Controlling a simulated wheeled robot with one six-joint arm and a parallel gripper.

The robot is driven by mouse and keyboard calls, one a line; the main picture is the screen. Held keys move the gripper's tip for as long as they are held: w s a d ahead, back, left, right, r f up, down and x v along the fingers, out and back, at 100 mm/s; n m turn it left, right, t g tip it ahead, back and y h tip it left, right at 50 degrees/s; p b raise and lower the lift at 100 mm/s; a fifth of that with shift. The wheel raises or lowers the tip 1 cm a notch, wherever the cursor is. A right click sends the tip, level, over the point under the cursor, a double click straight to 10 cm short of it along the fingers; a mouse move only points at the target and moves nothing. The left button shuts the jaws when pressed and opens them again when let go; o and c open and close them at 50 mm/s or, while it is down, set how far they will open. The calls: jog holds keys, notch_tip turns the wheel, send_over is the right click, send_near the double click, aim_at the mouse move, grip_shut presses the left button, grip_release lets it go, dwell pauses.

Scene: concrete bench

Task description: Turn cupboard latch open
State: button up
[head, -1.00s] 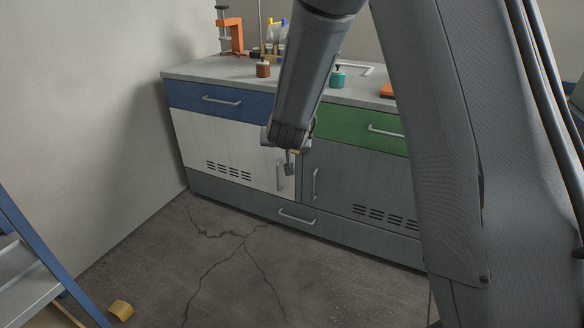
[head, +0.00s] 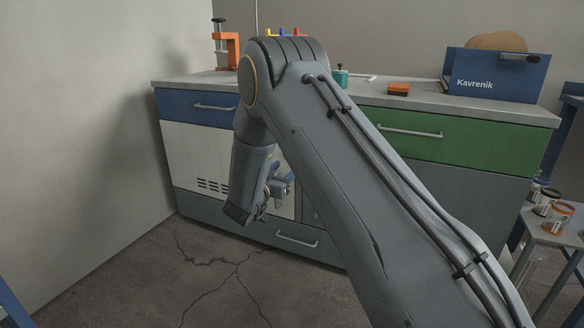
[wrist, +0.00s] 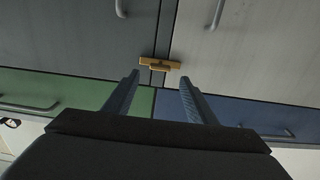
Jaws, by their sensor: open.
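The cupboard latch (wrist: 160,64) is a small brass-coloured bar. In the wrist view it lies crosswise over the seam between the grey door (wrist: 90,40) and the white door (wrist: 225,50), just by the drawers. My gripper (wrist: 159,78) is open and empty in the wrist view. Its two fingers stand apart, one on each side of the latch in the picture, with the latch beyond their tips. I see no contact. In the head view my arm hides the latch, and my gripper shows only in part, in front of the doors.
Above the doors are a blue drawer (head: 205,107) and a green drawer (head: 440,138) with bar handles. The worktop carries an orange clamp (head: 227,50), a teal pot (head: 341,77) and a blue box (head: 495,75). A small table with cans (head: 557,217) stands at the right.

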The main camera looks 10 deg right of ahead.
jog(key=b+x, duration=0.2)
jog(key=x, duration=0.4)
jog(key=shift+w+d, duration=0.1)
jog(key=shift+d, duration=0.05)
jog(key=c, duration=1.1)
